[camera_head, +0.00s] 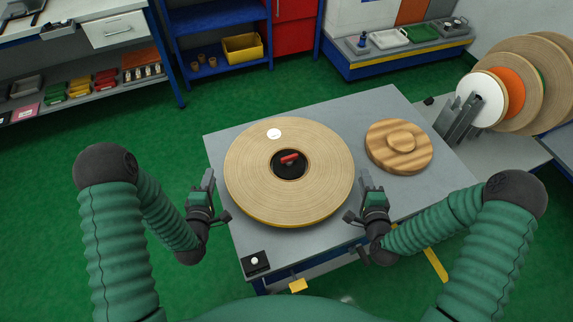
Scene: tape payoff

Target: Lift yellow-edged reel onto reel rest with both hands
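The large tan reel (320,194) lies flat on the grey table, with a yellow strip along its lower edge. Its dark hub has a red piece (289,158) on it, and a white round label sits near its far rim. My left gripper (208,180) is beside the reel's left side, and my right gripper (366,180) is beside its right side. Both look apart from the reel, and whether their fingers are open is unclear. A round wooden block (398,146) with a raised centre, possibly the reel rest, lies on the table to the right of the reel.
The grey table (229,143) has bare room at its back and right. A small black box with a white button (255,262) is at its front left corner. A stand with several upright reels (510,85) is at the right. Shelves line the back.

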